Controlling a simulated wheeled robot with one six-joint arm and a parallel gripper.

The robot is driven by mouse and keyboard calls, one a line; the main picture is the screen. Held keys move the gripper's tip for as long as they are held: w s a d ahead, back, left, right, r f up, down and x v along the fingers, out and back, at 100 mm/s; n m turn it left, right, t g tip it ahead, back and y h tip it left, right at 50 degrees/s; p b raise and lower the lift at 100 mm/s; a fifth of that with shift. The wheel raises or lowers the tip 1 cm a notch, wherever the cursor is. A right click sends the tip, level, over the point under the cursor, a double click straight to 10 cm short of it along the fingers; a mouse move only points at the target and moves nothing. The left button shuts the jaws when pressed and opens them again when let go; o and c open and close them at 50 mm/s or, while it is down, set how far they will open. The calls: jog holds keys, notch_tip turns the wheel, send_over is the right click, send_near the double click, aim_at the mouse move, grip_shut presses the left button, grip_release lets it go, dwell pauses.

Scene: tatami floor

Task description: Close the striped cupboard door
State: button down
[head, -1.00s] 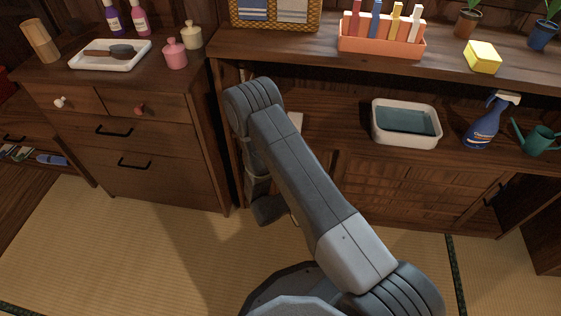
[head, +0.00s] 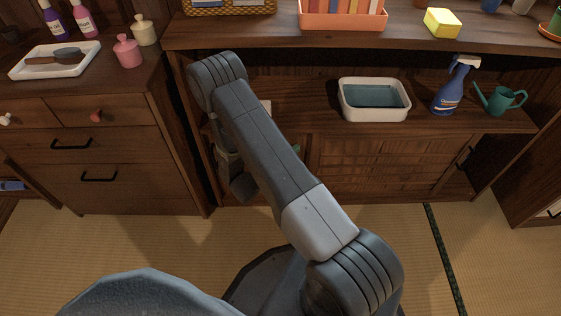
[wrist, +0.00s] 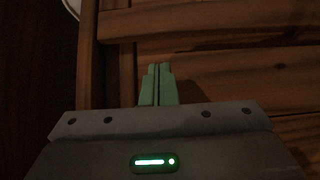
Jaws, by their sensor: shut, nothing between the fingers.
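The low cupboard's front has a door panel (head: 375,165) with horizontal slats, right of my arm in the head view. A black handle (head: 465,157) sits at its right. How far the door stands open is unclear. The left part of the front is hidden behind my arm. In the wrist view, my gripper (wrist: 157,68) has its green fingers together and empty, pointing at brown horizontal boards (wrist: 225,65) beside an upright post (wrist: 88,65). Whether the fingers touch the wood is unclear. In the head view the fingers are mostly hidden by my arm.
The shelf above holds a white basin (head: 374,112), a blue spray bottle (head: 450,90) and a green watering can (head: 500,98). A drawer chest (head: 115,185) stands left, another wooden piece (head: 530,180) right. The tatami (head: 500,270) in front is clear.

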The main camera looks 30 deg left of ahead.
aim_at(310, 145)
jog(key=shift+w+d+b, duration=0.2)
jog(key=shift+w+d, duration=0.2)
jog(key=shift+d, duration=0.3)
jog(key=shift+w+d+b, duration=0.15)
jog(key=shift+w+d, duration=0.2)
jog(key=shift+d, duration=0.3)
